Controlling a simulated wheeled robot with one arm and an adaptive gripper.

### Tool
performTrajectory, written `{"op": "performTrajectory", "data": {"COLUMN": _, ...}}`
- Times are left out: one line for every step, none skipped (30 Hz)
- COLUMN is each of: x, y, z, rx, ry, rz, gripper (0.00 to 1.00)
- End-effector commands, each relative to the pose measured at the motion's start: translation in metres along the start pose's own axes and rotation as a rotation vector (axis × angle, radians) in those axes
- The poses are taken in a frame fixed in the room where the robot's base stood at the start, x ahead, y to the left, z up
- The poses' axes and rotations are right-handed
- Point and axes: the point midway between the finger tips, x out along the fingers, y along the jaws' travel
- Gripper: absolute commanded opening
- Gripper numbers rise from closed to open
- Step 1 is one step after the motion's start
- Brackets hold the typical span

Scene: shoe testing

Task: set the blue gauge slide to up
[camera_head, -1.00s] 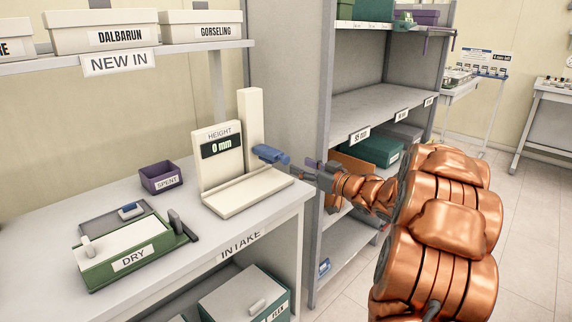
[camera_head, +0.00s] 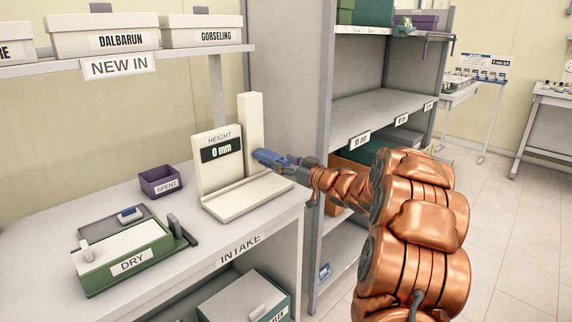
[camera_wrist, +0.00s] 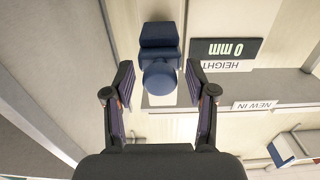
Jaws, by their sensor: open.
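The blue gauge slide (camera_head: 268,157) sits low on the upright post (camera_head: 249,115) of the cream height gauge (camera_head: 219,160). The gauge's display (camera_head: 222,149) reads 0 mm. My gripper (camera_head: 290,163) is right at the slide's near side, and its fingers partly overlap the slide in the head view. In the wrist view the gripper (camera_wrist: 160,92) is open, with one finger on each side of the slide's round knob (camera_wrist: 160,80). A gap shows between the knob and each finger. The wrist view shows the display upside down.
The gauge stands on the intake table (camera_head: 120,200). A purple SPENT bin (camera_head: 161,181) and a green DRY box (camera_head: 125,254) stand to its left. A grey shelf rack (camera_head: 375,104) rises behind my arm at the right. The space above the slide looks clear.

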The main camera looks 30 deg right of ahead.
Motion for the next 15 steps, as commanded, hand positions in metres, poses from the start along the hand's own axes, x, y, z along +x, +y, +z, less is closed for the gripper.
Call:
{"op": "performTrajectory", "data": {"x": -0.0001, "y": 0.0001, "z": 0.0000, "rx": 0.000, "ry": 0.000, "rz": 0.000, "gripper": 0.56}}
{"op": "performTrajectory", "data": {"x": -0.0001, "y": 0.0001, "z": 0.0000, "rx": 0.000, "ry": 0.000, "rz": 0.000, "gripper": 0.53}}
{"op": "performTrajectory", "data": {"x": -0.0002, "y": 0.0001, "z": -0.0001, "rx": 0.000, "ry": 0.000, "rz": 0.000, "gripper": 0.49}}
{"op": "performTrajectory", "data": {"x": -0.0002, "y": 0.0002, "z": 0.0000, "rx": 0.000, "ry": 0.000, "rz": 0.000, "gripper": 0.46}}
{"op": "performTrajectory", "data": {"x": -0.0002, "y": 0.0002, "z": 0.0000, "rx": 0.000, "ry": 0.000, "rz": 0.000, "gripper": 0.43}}
{"op": "performTrajectory", "data": {"x": -0.0002, "y": 0.0002, "z": 0.0000, "rx": 0.000, "ry": 0.000, "rz": 0.000, "gripper": 0.39}}
{"op": "performTrajectory", "data": {"x": -0.0003, "y": 0.0002, "z": 0.0000, "rx": 0.000, "ry": 0.000, "rz": 0.000, "gripper": 0.35}}
{"op": "performTrajectory", "data": {"x": -0.0003, "y": 0.0002, "z": -0.0001, "rx": 0.000, "ry": 0.000, "rz": 0.000, "gripper": 0.32}}
{"op": "performTrajectory", "data": {"x": -0.0003, "y": 0.0002, "z": -0.0001, "rx": 0.000, "ry": 0.000, "rz": 0.000, "gripper": 0.28}}
{"op": "performTrajectory", "data": {"x": -0.0003, "y": 0.0002, "z": -0.0001, "rx": 0.000, "ry": 0.000, "rz": 0.000, "gripper": 0.25}}
{"op": "performTrajectory", "data": {"x": -0.0003, "y": 0.0002, "z": -0.0001, "rx": 0.000, "ry": 0.000, "rz": 0.000, "gripper": 0.22}}
{"op": "performTrajectory", "data": {"x": -0.0003, "y": 0.0003, "z": 0.0000, "rx": 0.000, "ry": 0.000, "rz": 0.000, "gripper": 0.18}}
{"op": "performTrajectory", "data": {"x": -0.0003, "y": 0.0003, "z": 0.0000, "rx": 0.000, "ry": 0.000, "rz": 0.000, "gripper": 0.15}}
{"op": "performTrajectory", "data": {"x": -0.0003, "y": 0.0003, "z": 0.0000, "rx": 0.000, "ry": 0.000, "rz": 0.000, "gripper": 0.11}}
{"op": "performTrajectory", "data": {"x": -0.0003, "y": 0.0003, "z": 0.0000, "rx": 0.000, "ry": 0.000, "rz": 0.000, "gripper": 0.07}}
